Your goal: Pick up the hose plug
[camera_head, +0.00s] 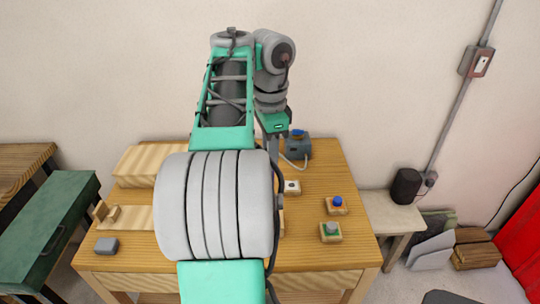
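No object can be identified for certain as the hose plug. One candidate is a small white piece with a dark centre (292,187) on the wooden table (310,255), right of my arm. A grey box with a blue top (298,146) stands at the table's back, with a pale cord or hose running from it. My gripper (272,148) points down at the back of the table, just left of this box. My arm hides most of the gripper, so its fingers and any contact cannot be made out.
Wooden blocks with a blue knob (337,203) and a green knob (331,231) sit at the right. A grey block (106,246) lies front left, and a pale wooden box (140,165) stands back left. My arm covers the table's middle. The front right is clear.

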